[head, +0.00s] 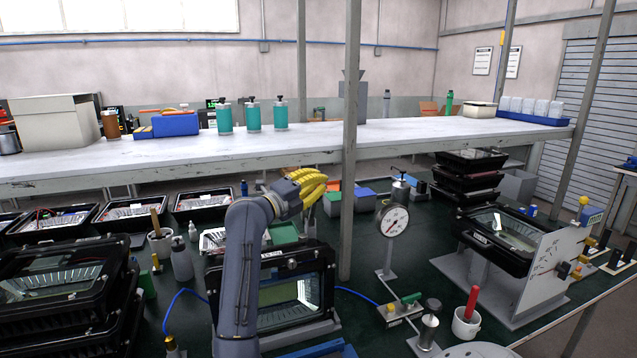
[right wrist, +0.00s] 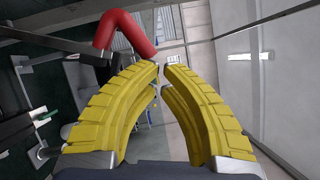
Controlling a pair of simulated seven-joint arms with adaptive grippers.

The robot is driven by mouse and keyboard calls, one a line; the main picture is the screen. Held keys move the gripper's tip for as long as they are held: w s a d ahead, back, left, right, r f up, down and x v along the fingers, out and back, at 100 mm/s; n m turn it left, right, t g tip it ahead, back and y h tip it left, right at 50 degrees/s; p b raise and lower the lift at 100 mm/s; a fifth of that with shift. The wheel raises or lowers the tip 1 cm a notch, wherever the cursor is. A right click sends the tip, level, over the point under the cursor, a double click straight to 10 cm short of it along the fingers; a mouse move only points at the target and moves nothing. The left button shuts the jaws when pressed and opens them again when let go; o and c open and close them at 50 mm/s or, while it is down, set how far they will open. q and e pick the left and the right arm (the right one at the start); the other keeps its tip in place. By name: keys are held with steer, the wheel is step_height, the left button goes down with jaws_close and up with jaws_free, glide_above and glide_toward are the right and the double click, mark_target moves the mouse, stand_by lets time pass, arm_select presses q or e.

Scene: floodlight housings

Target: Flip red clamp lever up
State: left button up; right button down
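A thick red bent bar (right wrist: 125,32), which looks like the red clamp lever, shows in the right wrist view. I cannot make out this lever in the head view. My right gripper (head: 316,186) has yellow ribbed fingers and hangs above the dark floodlight housing (head: 290,292) at mid bench. In the right wrist view its fingertips (right wrist: 162,67) nearly meet, with nothing seen between them. My left gripper is not in view.
A grey post (head: 349,150) stands just right of my right gripper. A pressure gauge (head: 393,221) stands right of the post. Stacked housings (head: 62,285) fill the left. A white cup (head: 465,325) with a red handle (head: 472,302) stands front right. A white shelf (head: 270,146) spans behind.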

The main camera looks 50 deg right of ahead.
steer(key=w+a+f, duration=0.1)
steer(key=a, duration=1)
steer(key=shift+w+a+f, duration=0.15)
steer(key=shift+a+f, duration=0.15)
steer(key=shift+a, duration=0.1)
